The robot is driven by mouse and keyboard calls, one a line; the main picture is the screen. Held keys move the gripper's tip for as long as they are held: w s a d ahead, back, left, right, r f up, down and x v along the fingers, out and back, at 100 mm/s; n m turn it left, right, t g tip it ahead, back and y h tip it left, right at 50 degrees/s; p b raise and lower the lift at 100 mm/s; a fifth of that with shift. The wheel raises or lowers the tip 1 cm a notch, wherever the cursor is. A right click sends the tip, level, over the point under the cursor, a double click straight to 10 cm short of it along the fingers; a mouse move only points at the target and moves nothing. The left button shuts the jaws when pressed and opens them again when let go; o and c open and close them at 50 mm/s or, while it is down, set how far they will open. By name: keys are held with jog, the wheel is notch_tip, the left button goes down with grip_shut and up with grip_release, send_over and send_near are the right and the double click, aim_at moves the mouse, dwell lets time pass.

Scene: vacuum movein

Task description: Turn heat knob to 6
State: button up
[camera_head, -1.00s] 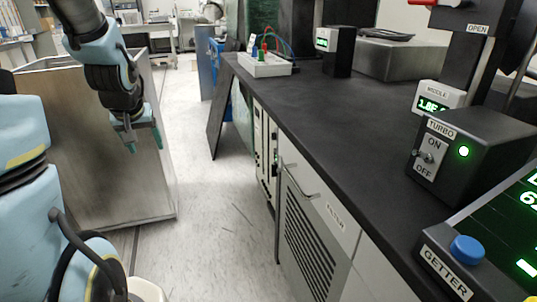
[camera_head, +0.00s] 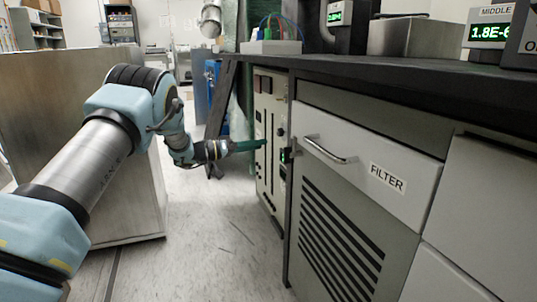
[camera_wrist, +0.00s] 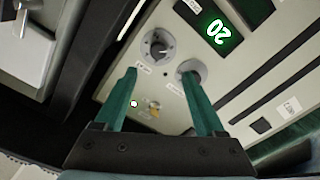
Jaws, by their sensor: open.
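The control panel (camera_head: 266,110) stands upright below the bench's far end, left of the filter cabinet. In the wrist view its face (camera_wrist: 225,72) shows two round grey knobs. One knob (camera_wrist: 157,46) lies just beyond and between my fingertips. The other knob (camera_wrist: 190,67) is at my right finger's tip, partly hidden by it. Their labels are too small to read, so I cannot tell which is heat. A green display (camera_wrist: 217,28) shows what looks like 20, turned. My gripper (camera_wrist: 162,70) is open, its green fingers reaching to the panel. In the head view my gripper (camera_head: 263,145) points right at the panel.
The filter cabinet (camera_head: 340,220) with its drawer handle (camera_head: 330,150) stands right of the panel. The black bench top (camera_head: 370,85) overhangs above. A large metal box (camera_head: 70,90) stands on the left. The floor (camera_head: 220,245) before the panel is clear.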

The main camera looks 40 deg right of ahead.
jog(key=b+x, duration=0.3)
jog(key=x, duration=0.7)
jog(key=shift+s+d, duration=0.3)
jog(key=shift+s, duration=0.05)
grip_shut()
